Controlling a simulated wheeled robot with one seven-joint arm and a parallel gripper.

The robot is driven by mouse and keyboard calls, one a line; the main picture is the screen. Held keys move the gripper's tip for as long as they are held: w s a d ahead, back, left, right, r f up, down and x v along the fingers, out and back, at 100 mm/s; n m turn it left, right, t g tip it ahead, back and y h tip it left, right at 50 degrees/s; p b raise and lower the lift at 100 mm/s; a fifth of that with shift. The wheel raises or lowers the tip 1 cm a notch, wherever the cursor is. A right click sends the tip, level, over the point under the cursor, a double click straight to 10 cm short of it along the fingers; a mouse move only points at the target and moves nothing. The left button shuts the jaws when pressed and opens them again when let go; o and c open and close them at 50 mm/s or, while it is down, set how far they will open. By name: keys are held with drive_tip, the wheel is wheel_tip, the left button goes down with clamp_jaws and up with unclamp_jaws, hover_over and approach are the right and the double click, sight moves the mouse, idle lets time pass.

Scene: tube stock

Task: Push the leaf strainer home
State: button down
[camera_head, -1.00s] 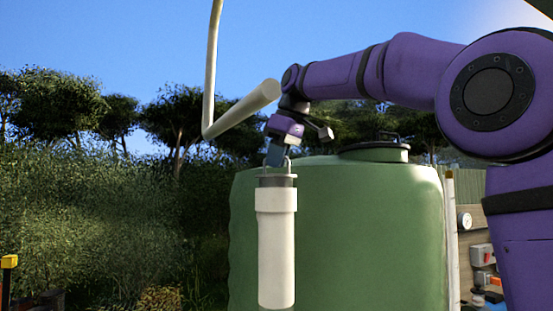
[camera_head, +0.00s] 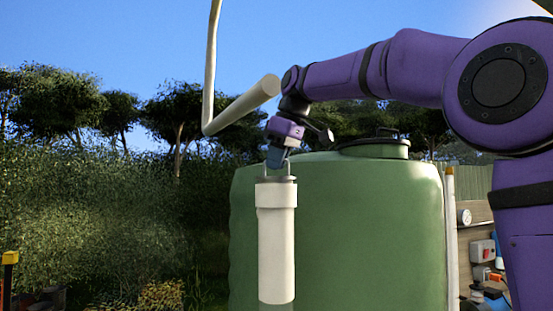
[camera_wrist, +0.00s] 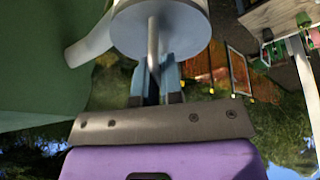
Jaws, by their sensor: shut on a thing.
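The leaf strainer (camera_head: 277,180) shows as a thin dark grey rim with a wire loop handle above it. It sits at the mouth of a white upright pipe (camera_head: 276,245) with a wider collar, mostly hidden inside, with a narrow band showing above the collar. My gripper (camera_head: 277,162) is above the pipe, shut on the handle. In the wrist view the strainer's round grey top (camera_wrist: 185,35) fills the upper middle, and the blue fingers (camera_wrist: 157,82) close around its handle. How deep the strainer sits cannot be seen.
A large green tank (camera_head: 365,235) with a dark lid stands right behind the pipe. A bent white pipe (camera_head: 243,106) hangs down, its open end close left of my wrist. A gauge (camera_head: 464,216) and boxes are at the right. Bushes fill the left background.

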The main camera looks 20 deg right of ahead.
drive_tip(key=shift+f, duration=0.45)
idle(0.5)
drive_tip(key=c, duration=1.2)
unclamp_jaws()
drive_tip(key=v, duration=1)
drive_tip(key=shift+s+d+r, duration=0.15)
drive_tip(key=shift+r, duration=0.2)
